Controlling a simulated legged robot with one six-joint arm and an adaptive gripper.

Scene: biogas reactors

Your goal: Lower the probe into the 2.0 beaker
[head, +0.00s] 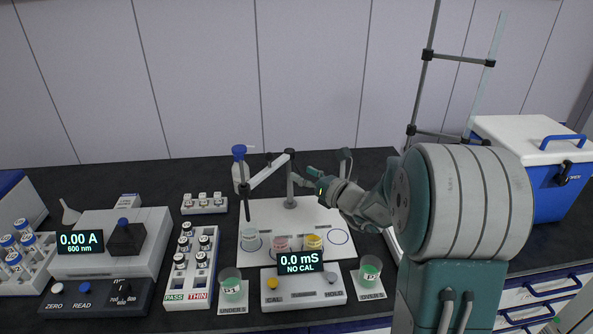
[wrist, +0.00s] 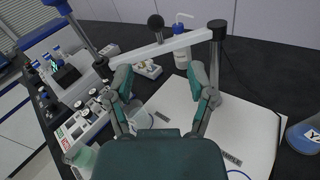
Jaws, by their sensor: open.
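The probe (head: 246,202) is a dark upright rod hanging from the left end of a white stand arm (head: 270,171), over the left part of a white mat. In the wrist view a blue-grey rod at the arm's end (wrist: 82,25) looks like its upper part. Three beakers stand on the mat: clear (head: 250,240), pink (head: 281,244) and yellow (head: 312,242). Their labels are too small to read, so I cannot tell which is 2.0. My gripper (head: 308,176) is open and empty near the stand post (head: 291,186); its spread fingers (wrist: 160,90) show below the arm.
The meter (head: 302,280) reads 0.0 mS, NO CAL. Green-filled beakers stand on the UNDERS (head: 231,285) and OVERS (head: 370,268) plates. A vial rack (head: 190,262) and a photometer (head: 110,240) are at left. A blue-capped bottle (head: 239,165) stands behind the arm.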

